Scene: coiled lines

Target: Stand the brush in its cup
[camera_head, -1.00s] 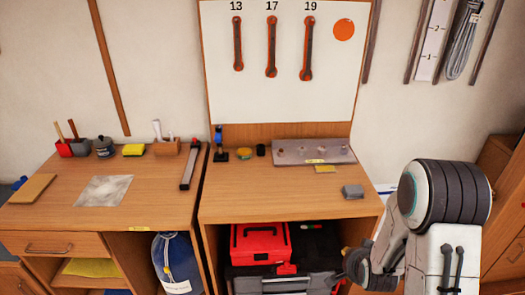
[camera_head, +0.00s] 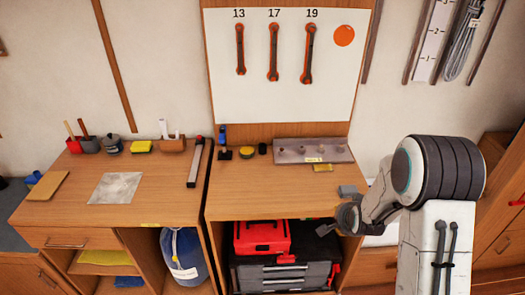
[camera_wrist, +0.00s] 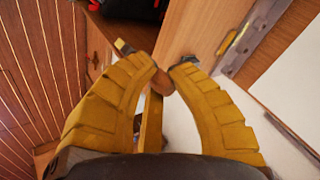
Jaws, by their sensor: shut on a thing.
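My gripper's yellow fingers (camera_wrist: 163,72) are closed in the wrist view on a brown wooden piece (camera_wrist: 156,104), which seems to be the brush. Its shaft runs down between the fingers. The far end is unclear. In the camera_head view my gripper (camera_head: 330,229) is small and dark, in front of the right bench's front edge, and what it holds is hard to make out. A red cup (camera_head: 74,147) and a dark cup (camera_head: 90,146) stand at the back of the left bench, with thin sticks rising from them. I cannot tell which is the brush's cup.
A wooden block with white tools (camera_head: 172,145), a yellow sponge (camera_head: 141,147) and a grey sheet (camera_head: 115,188) are on the left bench. A grey block (camera_head: 347,191) lies near the right bench's edge. A red toolbox (camera_head: 262,237) sits below. The right bench's middle is clear.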

